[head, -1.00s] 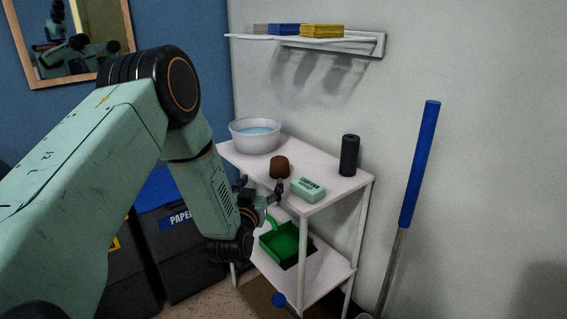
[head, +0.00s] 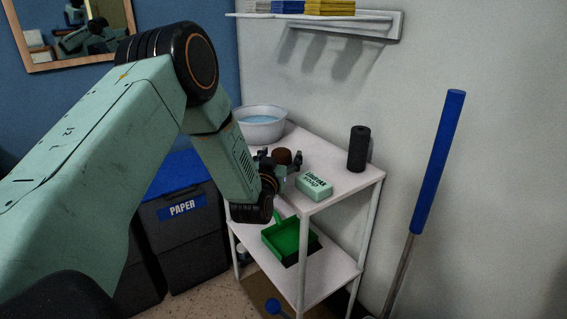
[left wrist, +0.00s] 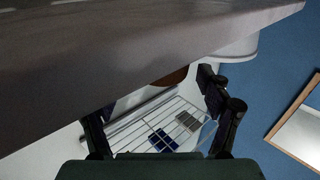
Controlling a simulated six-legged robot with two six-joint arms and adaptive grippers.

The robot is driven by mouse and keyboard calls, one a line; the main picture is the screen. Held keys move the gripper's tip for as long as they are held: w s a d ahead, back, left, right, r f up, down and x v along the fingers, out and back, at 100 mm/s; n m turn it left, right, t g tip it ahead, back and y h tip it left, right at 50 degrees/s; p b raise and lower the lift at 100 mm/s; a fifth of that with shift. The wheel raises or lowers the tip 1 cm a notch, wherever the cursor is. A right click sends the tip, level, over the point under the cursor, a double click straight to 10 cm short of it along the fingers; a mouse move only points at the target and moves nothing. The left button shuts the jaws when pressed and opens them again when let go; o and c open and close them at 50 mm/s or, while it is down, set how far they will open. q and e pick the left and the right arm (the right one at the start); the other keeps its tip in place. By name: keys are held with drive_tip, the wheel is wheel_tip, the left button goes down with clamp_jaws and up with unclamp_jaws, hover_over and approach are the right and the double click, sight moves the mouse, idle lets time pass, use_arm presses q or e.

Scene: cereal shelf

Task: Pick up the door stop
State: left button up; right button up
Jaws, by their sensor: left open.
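The door stop appears to be the small brown round block (head: 283,154) on the top board of the white shelf unit (head: 340,184). My left gripper (head: 280,159) is open at the near edge of that board. In the head view its fingers show on either side of the brown block and cover its lower part. In the left wrist view, a brown piece (left wrist: 172,77) shows ahead between the spread fingers (left wrist: 155,98), partly hidden by the grey board edge. I cannot tell whether the fingers touch it. My right gripper is not in view.
A white bowl of water (head: 262,124) stands behind the gripper. A green soap box (head: 314,186) and a black cylinder (head: 358,149) stand to the right. A green tray (head: 291,238) is on the lower board. A blue-handled pole (head: 437,165) leans at the right.

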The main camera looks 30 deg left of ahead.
sight(281, 150)
use_arm(q)
drive_tip(key=shift+w+a, duration=0.2)
drive_tip(key=shift+w, duration=0.35)
drive_tip(key=shift+w+a, duration=0.35)
drive_tip(key=shift+a, duration=0.05)
drive_tip(key=shift+d, duration=0.2)
drive_tip(key=shift+c, duration=0.6)
drive_tip(key=shift+a, duration=0.15)
drive_tip(key=c, duration=0.4)
drive_tip(key=shift+w, duration=0.1)
drive_tip(key=c, duration=0.9)
wheel_tip(281, 150, up, 10)
drive_tip(key=p, duration=0.3)
